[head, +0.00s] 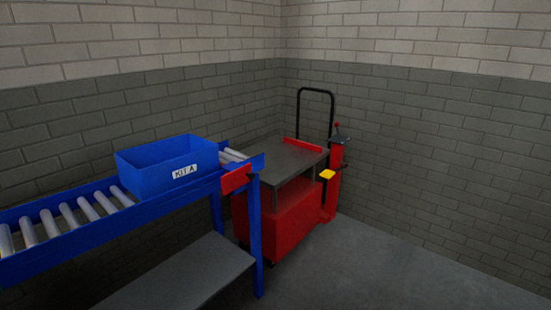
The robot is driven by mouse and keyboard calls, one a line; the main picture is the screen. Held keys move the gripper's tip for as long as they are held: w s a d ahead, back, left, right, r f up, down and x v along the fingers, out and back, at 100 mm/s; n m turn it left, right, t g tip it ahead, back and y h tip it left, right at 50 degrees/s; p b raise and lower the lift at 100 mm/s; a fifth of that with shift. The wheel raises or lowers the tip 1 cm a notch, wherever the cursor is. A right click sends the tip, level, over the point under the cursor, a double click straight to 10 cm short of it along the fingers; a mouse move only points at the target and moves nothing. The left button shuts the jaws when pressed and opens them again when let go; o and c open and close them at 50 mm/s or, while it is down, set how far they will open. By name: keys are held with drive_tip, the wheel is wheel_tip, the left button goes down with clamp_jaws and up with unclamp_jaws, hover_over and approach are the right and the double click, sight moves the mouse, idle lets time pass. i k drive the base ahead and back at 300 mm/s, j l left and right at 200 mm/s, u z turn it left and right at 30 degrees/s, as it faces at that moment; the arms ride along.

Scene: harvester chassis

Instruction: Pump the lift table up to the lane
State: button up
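The lift table (280,146) stands in the room's corner, with a flat grey top, a red base (288,222) and a black hoop handle (316,92) behind. A red lip runs along the top's far side. A red post (333,180) at its right carries a yellow pedal or pad (327,174) and a small lever with a red knob (337,126). The roller lane (80,236), with a blue frame, ends just left of the table. The table top looks near the lane's height; I cannot tell if they are level. My gripper is not in view.
A blue bin marked KIT A (150,182) sits on the rollers near the lane's end. A red plate (236,179) is at that end. A grey shelf (185,272) is under the lane. The floor (400,270) at the right is clear up to the brick walls.

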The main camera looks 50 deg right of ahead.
sight(327, 174)
drive_tip(key=l, duration=0.8)
drive_tip(key=k+l, duration=0.1)
drive_tip(key=l, duration=1.45)
drive_tip(key=k+l+u, duration=0.1)
drive_tip(key=l, duration=0.65)
drive_tip(key=k+l, duration=0.1)
drive_tip(key=l, duration=0.7)
drive_tip(key=i, duration=0.45)
